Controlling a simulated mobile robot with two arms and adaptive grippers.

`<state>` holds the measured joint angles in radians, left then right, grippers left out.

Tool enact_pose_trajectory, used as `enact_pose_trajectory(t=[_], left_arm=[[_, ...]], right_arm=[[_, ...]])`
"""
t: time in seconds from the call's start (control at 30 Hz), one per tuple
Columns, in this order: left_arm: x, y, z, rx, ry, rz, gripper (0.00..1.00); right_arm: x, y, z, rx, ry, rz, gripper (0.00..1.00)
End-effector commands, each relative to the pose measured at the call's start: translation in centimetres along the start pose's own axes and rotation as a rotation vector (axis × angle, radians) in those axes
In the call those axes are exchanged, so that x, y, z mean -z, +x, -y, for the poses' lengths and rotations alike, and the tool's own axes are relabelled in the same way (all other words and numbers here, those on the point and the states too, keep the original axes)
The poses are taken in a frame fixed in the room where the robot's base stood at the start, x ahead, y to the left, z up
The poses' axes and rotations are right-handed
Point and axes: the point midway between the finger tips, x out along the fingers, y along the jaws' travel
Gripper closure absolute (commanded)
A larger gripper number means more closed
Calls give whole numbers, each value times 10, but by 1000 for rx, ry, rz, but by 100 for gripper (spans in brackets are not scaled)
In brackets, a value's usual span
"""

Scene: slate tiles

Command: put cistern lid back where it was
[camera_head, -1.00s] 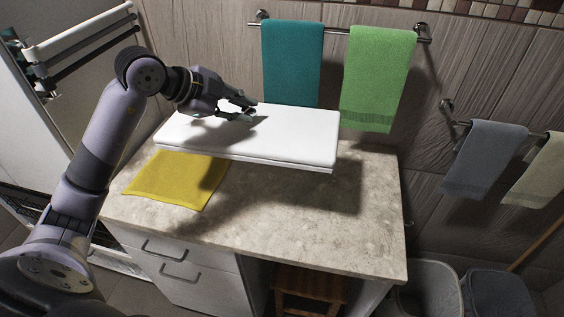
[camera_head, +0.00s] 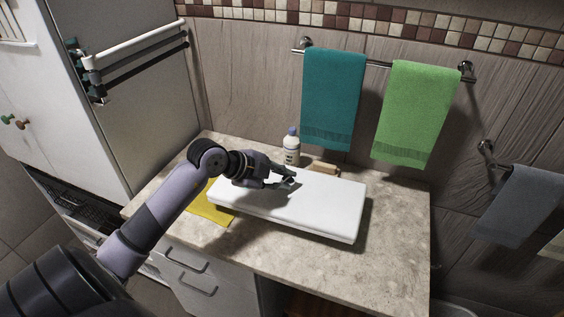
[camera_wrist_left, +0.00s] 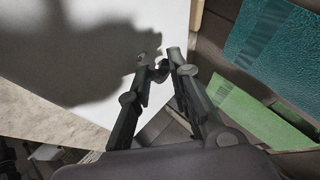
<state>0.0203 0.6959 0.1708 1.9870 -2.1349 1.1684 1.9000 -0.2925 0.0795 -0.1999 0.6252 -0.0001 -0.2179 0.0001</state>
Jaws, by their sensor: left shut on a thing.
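The cistern lid (camera_head: 310,205) is a white, flat, rectangular slab in the middle of the head view, over the stone-look counter. Its shadow on the counter suggests it is held a little above the surface. My left gripper (camera_head: 290,180) is shut on its far long edge. In the left wrist view, the fingertips (camera_wrist_left: 162,64) meet at the edge of the white lid (camera_wrist_left: 110,85). The fingers hide the exact contact. No cistern shows in these frames. My right gripper is out of view.
A yellow cloth (camera_head: 208,210) lies partly under the lid's left end. A white bottle (camera_head: 291,150) with a blue cap and a brown block (camera_head: 324,168) stand behind the lid. Teal (camera_head: 333,100) and green (camera_head: 420,115) towels hang on the wall. The counter's right part (camera_head: 400,240) is clear.

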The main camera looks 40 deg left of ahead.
Motion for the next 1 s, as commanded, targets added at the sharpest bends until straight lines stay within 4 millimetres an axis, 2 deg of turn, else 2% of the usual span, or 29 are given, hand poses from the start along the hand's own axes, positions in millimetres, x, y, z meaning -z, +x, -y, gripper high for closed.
enact_pose_trajectory(t=[0.17,0.5,0.83,0.87,1.0], left_arm=[[-2,5,-2,11,2,-5,100],[-19,29,-27,10,1,-4,100],[-21,32,-29,7,-2,-4,100],[-23,33,-34,-3,-4,0,81],[-23,33,-33,-2,-3,0,71]], right_arm=[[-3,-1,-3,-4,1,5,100],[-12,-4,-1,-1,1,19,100],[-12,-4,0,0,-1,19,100],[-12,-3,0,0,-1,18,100],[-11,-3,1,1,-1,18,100]])
